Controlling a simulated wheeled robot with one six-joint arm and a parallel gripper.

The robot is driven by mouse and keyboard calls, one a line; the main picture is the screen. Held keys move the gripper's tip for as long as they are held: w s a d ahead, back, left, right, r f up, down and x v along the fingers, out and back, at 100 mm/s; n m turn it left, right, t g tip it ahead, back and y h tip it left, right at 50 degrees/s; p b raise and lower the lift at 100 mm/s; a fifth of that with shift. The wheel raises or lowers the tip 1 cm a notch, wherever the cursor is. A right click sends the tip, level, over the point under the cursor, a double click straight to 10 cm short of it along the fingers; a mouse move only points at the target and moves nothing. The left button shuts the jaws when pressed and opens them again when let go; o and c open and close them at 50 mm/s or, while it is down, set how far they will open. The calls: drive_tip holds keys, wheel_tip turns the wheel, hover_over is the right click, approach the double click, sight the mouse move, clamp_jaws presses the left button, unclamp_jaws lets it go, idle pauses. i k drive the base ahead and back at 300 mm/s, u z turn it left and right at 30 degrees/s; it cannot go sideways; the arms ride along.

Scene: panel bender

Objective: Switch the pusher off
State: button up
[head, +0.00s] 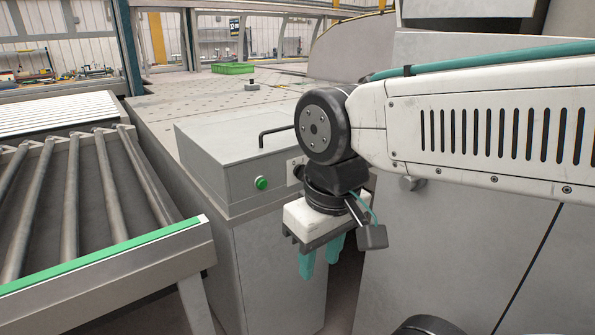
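A grey metal box (225,165) with a dark bar handle (275,133) on top stands on a grey cabinet (275,270). Its front face has a round green button (261,183). To the right of the button is a small light plate with a dark round part (298,172), partly covered by my wrist. I cannot tell from this view which part belongs to the pusher. My gripper (321,258) points down in front of the cabinet, lower than the button and to its right. Its two teal fingers are apart with nothing visible between them.
A roller conveyor (70,200) with a green-edged frame is on the left. A dotted table (200,97) behind the box carries a green crate (233,68). A large grey machine panel (440,240) stands right, behind my arm. A narrow gap separates cabinet and panel.

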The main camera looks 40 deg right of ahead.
sight(299, 170)
drive_tip(key=k, duration=0.5)
drive_tip(key=u, duration=1.3)
drive_tip(key=i, duration=1.05)
drive_tip(key=z, duration=1.45)
